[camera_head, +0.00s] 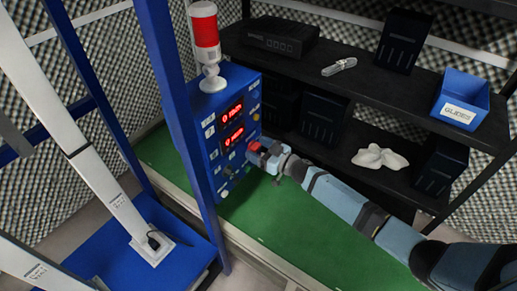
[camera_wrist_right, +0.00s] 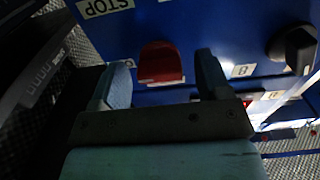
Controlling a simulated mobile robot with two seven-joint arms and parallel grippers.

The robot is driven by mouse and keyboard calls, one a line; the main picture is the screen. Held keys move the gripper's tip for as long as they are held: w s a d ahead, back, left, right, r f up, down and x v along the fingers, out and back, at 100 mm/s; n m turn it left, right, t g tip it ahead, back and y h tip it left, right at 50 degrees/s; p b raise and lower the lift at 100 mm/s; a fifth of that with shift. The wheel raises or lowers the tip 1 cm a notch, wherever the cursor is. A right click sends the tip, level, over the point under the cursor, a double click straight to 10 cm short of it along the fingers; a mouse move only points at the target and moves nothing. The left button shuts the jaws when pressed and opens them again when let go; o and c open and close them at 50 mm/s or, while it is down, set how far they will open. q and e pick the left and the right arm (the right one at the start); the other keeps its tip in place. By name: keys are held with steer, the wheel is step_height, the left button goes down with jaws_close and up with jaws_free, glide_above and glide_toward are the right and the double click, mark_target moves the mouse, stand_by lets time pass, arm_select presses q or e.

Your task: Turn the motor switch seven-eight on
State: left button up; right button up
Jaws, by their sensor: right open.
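In the right wrist view, a red switch or knob (camera_wrist_right: 160,62) shows between the two open fingers of my right gripper (camera_wrist_right: 162,70). I see no clear contact. An upside-down STOP label (camera_wrist_right: 105,7) is above it. A black knob (camera_wrist_right: 293,47) is to the right. I cannot read which control is the motor switch seven-eight. My left gripper is not in view.
A red beacon (camera_head: 205,30) stands on the box. A blue upright post (camera_head: 178,110) is close to its left. A black shelf (camera_head: 350,85) at right holds a blue bin (camera_head: 461,98), dark boxes and a white cloth (camera_head: 379,157). The green surface (camera_head: 285,215) is clear in front.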

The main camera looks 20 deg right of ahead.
steer(key=c, duration=0.9)
